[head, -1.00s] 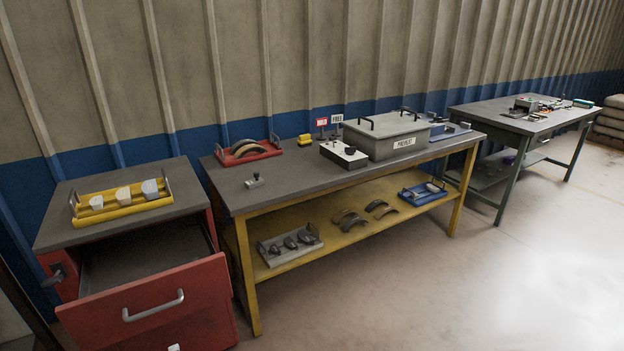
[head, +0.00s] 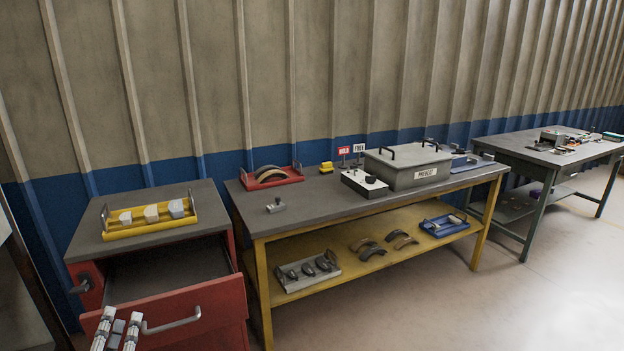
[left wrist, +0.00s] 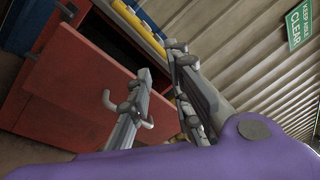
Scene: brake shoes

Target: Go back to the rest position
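My left gripper (head: 121,312) shows at the bottom left of the head view, in front of the red cabinet's open drawer. Its two fingers stand apart, with nothing seen held between their tips. In the left wrist view, the left gripper (left wrist: 160,60) also has a gap between its fingers, and the red drawer front (left wrist: 75,90) and its handle (left wrist: 108,102) lie beyond it. The drawer handle (head: 171,322) is just right of the gripper in the head view; whether they touch cannot be told. My right gripper is in neither view.
The red cabinet's drawer (head: 165,270) is pulled out and looks empty. A yellow tray (head: 150,228) with pale blocks sits on top. The workbench (head: 330,195) carries a red tray (head: 270,183) and a grey preheat box (head: 408,172). Floor is open at right (head: 480,310).

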